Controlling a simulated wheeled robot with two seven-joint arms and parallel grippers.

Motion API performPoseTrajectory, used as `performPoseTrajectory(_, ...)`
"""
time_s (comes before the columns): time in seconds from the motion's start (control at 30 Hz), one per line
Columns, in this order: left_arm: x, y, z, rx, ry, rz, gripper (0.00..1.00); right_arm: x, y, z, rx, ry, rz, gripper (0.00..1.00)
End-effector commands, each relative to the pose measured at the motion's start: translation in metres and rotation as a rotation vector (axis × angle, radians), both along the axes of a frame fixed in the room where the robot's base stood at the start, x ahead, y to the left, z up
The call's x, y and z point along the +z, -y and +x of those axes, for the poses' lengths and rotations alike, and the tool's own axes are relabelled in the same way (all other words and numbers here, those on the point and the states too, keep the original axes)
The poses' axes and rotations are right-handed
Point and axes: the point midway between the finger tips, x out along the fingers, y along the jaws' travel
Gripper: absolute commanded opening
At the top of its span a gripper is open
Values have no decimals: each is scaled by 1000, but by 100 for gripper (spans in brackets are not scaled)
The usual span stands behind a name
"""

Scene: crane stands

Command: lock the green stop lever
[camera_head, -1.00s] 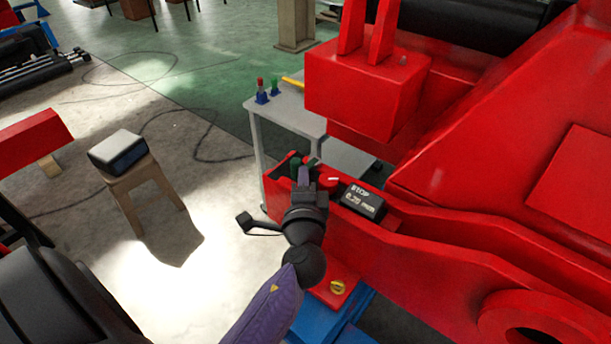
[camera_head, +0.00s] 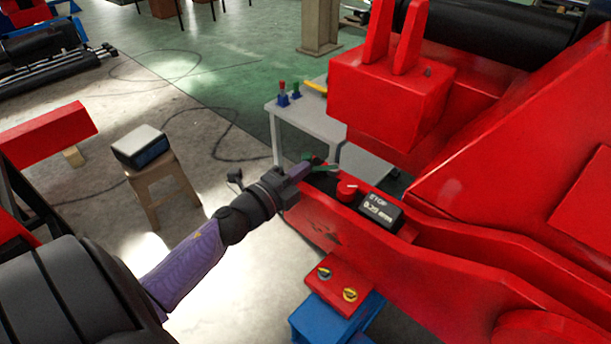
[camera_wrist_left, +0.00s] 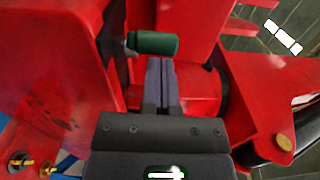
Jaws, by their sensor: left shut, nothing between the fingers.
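The lever's base is partly hidden. My right gripper is not in view.
A red knob (camera_head: 347,190) and the black display box (camera_head: 379,213) stand close right of the lever. Red machine walls (camera_wrist_left: 70,80) flank the gripper. A grey table (camera_head: 310,122) stands behind, and a wooden stool (camera_head: 160,186) left. Open floor lies between.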

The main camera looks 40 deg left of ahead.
Motion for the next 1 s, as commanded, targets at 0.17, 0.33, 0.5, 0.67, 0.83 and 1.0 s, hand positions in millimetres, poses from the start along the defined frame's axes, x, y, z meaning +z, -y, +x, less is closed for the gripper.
performPoseTrajectory(0.17,0,-6,3,-12,1,0,0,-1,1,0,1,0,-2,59)
performPoseTrajectory(0.33,0,-9,4,-11,0,1,0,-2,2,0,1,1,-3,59)
performPoseTrajectory(0.5,0,-10,5,-11,0,1,0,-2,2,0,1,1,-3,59)
performPoseTrajectory(0.67,0,-10,5,-11,0,1,0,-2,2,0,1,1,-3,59)
performPoseTrajectory(0.83,0,-10,5,-11,0,1,0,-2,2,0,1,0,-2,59)
performPoseTrajectory(1.0,0,-10,5,-11,0,1,0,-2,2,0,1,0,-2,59)
